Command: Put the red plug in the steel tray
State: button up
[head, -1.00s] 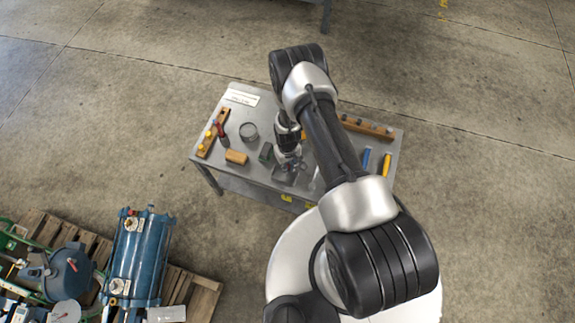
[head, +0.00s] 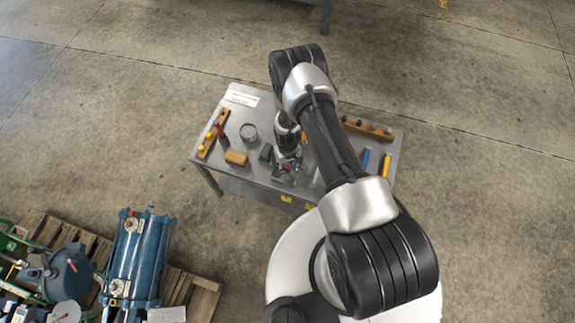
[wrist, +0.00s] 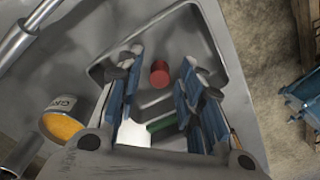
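The red plug (wrist: 159,72) is a short red cylinder. In the wrist view it appears inside the steel tray (wrist: 222,42), with the tray's grey floor and walls around it. My gripper (wrist: 160,66) is open above the tray, one blue-padded finger on each side of the plug, with a visible gap on both sides. In the head view my gripper (head: 286,165) is over the near edge of the bench, with a bit of red showing at its fingertips. The tray there is mostly hidden by my gripper.
A green piece (wrist: 163,124) shows low between the fingers in the wrist view. An orange-faced round item (wrist: 62,125) lies left of the tray.

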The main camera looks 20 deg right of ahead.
notch_tip(320, 180, up, 12)
jog(key=p, duration=0.4)
notch_tip(320, 180, up, 34)
jog(key=t, duration=0.2)
send_over(287, 167)
jog(key=w, duration=0.2)
jog(key=s+r+m+t, duration=0.1)
jog(key=s+r, duration=1)
jog(key=r, duration=0.3)
jog(key=s+r+t, duration=0.1)
jog(key=s+r, duration=0.3)
jog(key=s, duration=0.8)
jog(key=shift+s+d+m+t, duration=0.15)
jog(key=shift+s+m+t, duration=0.15)
jog(key=shift+m, duration=0.1)
jog(key=shift+o, duration=0.4)
